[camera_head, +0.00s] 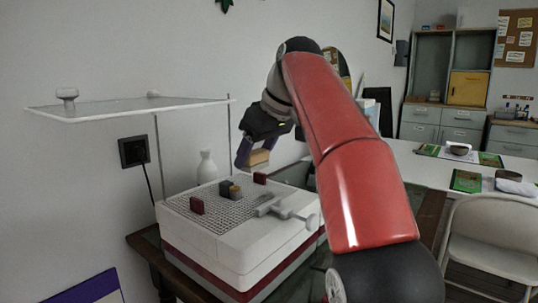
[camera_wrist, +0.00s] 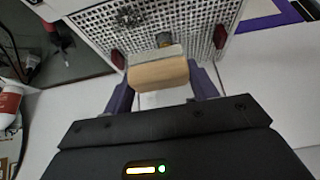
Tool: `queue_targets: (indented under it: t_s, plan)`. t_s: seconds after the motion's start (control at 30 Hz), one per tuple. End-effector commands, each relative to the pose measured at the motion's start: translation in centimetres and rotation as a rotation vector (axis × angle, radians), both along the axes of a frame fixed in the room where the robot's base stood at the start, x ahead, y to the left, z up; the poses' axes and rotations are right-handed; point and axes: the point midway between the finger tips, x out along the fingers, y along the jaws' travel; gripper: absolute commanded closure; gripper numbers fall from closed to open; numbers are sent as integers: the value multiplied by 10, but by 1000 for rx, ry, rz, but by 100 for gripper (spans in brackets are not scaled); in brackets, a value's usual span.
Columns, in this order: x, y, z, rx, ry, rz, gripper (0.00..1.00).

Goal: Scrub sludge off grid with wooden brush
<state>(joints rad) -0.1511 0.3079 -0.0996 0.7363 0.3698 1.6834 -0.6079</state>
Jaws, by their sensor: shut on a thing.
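My gripper (camera_head: 250,155) is shut on the wooden brush (camera_head: 258,158), above and behind the far edge of the grid. In the wrist view the brush (camera_wrist: 158,74) is a pale wooden block with a greyish strip along its upper side, between the purple fingers of my gripper (camera_wrist: 160,88). The perforated grid (camera_head: 222,217) tops a white box; it also shows in the wrist view (camera_wrist: 192,18). A dark mottled patch (camera_wrist: 130,17) on the grid looks like the sludge. The brush is apart from the grid.
Two dark red blocks (camera_head: 197,205) (camera_head: 260,178) and a dark-and-yellow piece (camera_head: 234,191) stand on the grid. A grey handled part (camera_head: 290,213) is at its right edge. A white bottle (camera_head: 207,167) stands behind, and a shelf (camera_head: 130,107) hangs at left.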

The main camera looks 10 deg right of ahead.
Motion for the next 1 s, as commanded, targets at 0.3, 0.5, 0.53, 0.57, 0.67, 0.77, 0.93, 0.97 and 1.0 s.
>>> queue_targets:
  t_s: [0.3, 0.5, 0.53, 0.57, 0.67, 0.77, 0.93, 0.97, 1.0]
  plan:
    - [-1, 1, -28, 0, 3, -1, 69]
    - [-1, 0, -52, -1, 1, 0, 69]
    - [0, 0, -54, -1, 1, 0, 69]
    - [0, 0, -55, -1, 1, 0, 69]
    - [-1, 0, -58, -1, 1, 0, 69]
    - [-1, 0, -59, 0, 0, 0, 69]
    - [-1, 0, -58, 0, 0, 0, 69]
    - [-1, 0, -58, 0, 0, 0, 69]
    - [0, 0, -58, 0, 0, 0, 69]
